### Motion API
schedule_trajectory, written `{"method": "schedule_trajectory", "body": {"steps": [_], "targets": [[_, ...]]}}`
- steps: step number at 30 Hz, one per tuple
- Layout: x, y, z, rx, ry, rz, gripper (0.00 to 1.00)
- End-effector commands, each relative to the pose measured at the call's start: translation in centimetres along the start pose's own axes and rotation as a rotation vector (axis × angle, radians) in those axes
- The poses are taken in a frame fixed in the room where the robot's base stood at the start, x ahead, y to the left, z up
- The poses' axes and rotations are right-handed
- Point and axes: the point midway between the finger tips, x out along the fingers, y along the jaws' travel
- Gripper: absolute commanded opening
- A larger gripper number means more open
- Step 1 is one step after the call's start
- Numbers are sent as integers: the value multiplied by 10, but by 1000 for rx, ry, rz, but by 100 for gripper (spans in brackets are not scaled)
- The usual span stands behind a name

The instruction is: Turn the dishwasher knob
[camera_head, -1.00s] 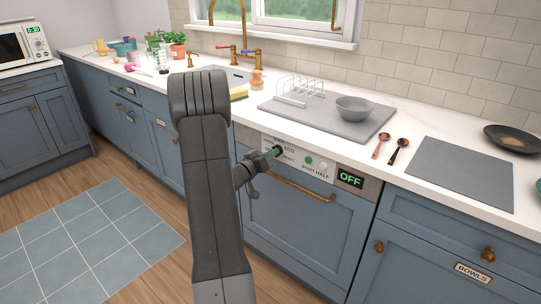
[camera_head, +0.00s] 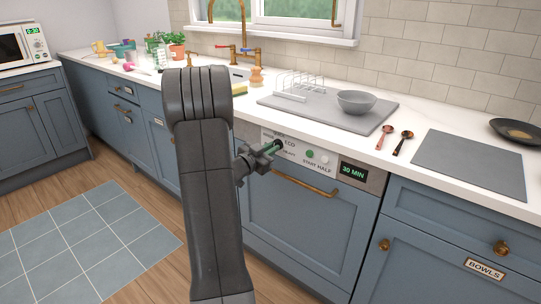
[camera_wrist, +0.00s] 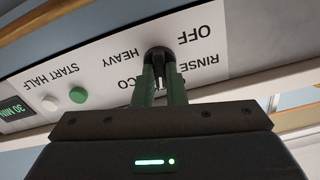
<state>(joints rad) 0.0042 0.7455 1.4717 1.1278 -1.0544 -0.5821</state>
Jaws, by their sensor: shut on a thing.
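The dishwasher (camera_head: 300,215) is a blue-fronted unit with a brass bar handle and a pale control panel. Its small display (camera_head: 353,172) reads "30 MIN". The dark round knob (camera_wrist: 158,52) is on the panel among the labels OFF, RINSE, ECO and HEAVY, which appear upside down in the wrist view. My gripper (camera_wrist: 160,70) is shut on the knob, with a green finger on each side of it. The fingers partly hide the knob and the ECO label. In the head view my gripper (camera_head: 275,148) reaches the panel from the left. I cannot make out the knob's pointer.
A green button (camera_wrist: 78,95) and a white button (camera_wrist: 49,103) are beside the knob. The brass handle (camera_head: 304,186) runs just below the panel. The white counter above holds a grey bowl (camera_head: 357,102), a rack and two measuring spoons. The floor has a tiled mat (camera_head: 90,240).

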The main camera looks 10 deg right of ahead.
Motion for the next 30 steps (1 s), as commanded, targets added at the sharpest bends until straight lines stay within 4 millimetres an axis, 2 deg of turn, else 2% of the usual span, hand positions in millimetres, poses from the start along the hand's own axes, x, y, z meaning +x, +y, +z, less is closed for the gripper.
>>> {"method": "schedule_trajectory", "body": {"steps": [18,30], "targets": [[0,2,4,566,1,0,0],[0,2,2,779,0,1,0]]}}
